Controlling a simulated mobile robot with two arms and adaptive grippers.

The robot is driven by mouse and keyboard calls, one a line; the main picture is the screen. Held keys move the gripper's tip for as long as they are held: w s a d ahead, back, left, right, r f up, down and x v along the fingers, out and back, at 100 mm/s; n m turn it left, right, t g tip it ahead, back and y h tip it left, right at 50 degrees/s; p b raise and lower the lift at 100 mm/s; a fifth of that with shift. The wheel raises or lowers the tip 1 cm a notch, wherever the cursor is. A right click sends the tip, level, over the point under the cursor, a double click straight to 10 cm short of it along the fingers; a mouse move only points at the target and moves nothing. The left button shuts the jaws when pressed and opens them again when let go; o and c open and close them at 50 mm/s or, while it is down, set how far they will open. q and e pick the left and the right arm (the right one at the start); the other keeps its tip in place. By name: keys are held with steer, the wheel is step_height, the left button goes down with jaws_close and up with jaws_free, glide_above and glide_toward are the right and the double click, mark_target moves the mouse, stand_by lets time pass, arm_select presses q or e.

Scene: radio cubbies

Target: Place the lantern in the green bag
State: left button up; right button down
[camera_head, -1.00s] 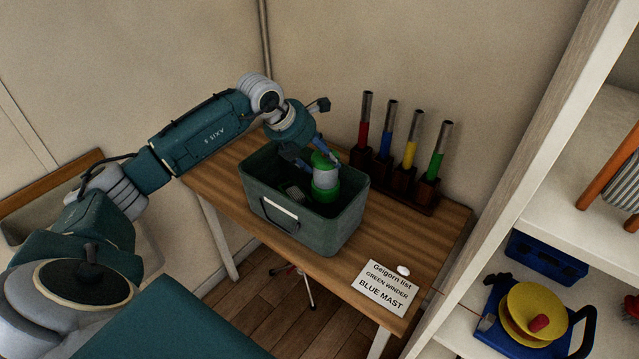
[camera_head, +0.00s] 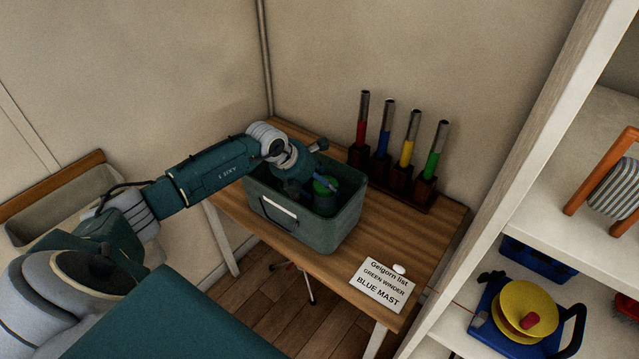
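The lantern (camera_head: 324,186) has a green top and sits low inside a dark green, open-topped bag (camera_head: 335,232) that looks like a box with a pale front handle. Only the lantern's upper part shows above the bag's front rim. My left gripper (camera_head: 312,182) reaches down into the bag from the left and appears shut on the lantern. Its fingertips are partly hidden by the wrist and the dark interior. I cannot tell whether the lantern touches the bag's floor. My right gripper is not in view.
The bag stands on a wooden table (camera_head: 415,245). Behind it a dark rack (camera_head: 400,185) holds red, blue, yellow and green masts. A written card (camera_head: 379,284) lies at the table's front right. White shelves (camera_head: 560,225) at right hold a yellow winder (camera_head: 524,311).

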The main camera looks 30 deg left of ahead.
arm_select(q)
steer(key=shift+o, duration=0.5)
steer(key=shift+a+r, duration=0.1)
steer(key=shift+r, duration=0.15)
steer(key=b+v, duration=0.3)
steer(key=v, duration=0.8)
steer(key=shift+s+r+b, duration=0.2)
steer(key=shift+s+b, duration=0.05)
steer(key=shift+b, duration=0.1)
steer(key=shift+s+a+f, duration=0.1)
